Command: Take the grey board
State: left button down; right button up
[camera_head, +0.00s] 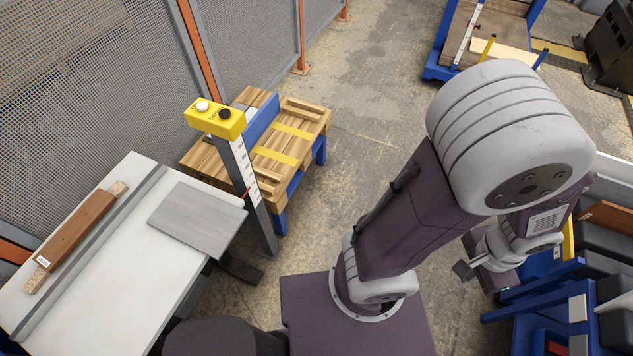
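The grey board (197,221) is a flat, roughly rectangular plate. It lies flat on the right part of a white table (130,263) at the left of the picture, with its right corner near the table's edge. My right arm rises at the centre and bends down at the right. My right gripper (466,271) is at the far end of it, far from the board; it is small and partly hidden, and its opening cannot be made out. My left gripper is not in view.
A grey rail (88,253) and a brown wooden strip (78,236) lie left of the board. A post with a yellow button box (215,118) stands behind the table. A pallet of planks (290,142) is behind it. A blue rack (560,300) stands at right.

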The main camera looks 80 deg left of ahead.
aim_at(207, 224)
jog(key=u, duration=4.25)
jog(key=i+j, duration=0.25)
jog(key=j+u, duration=0.05)
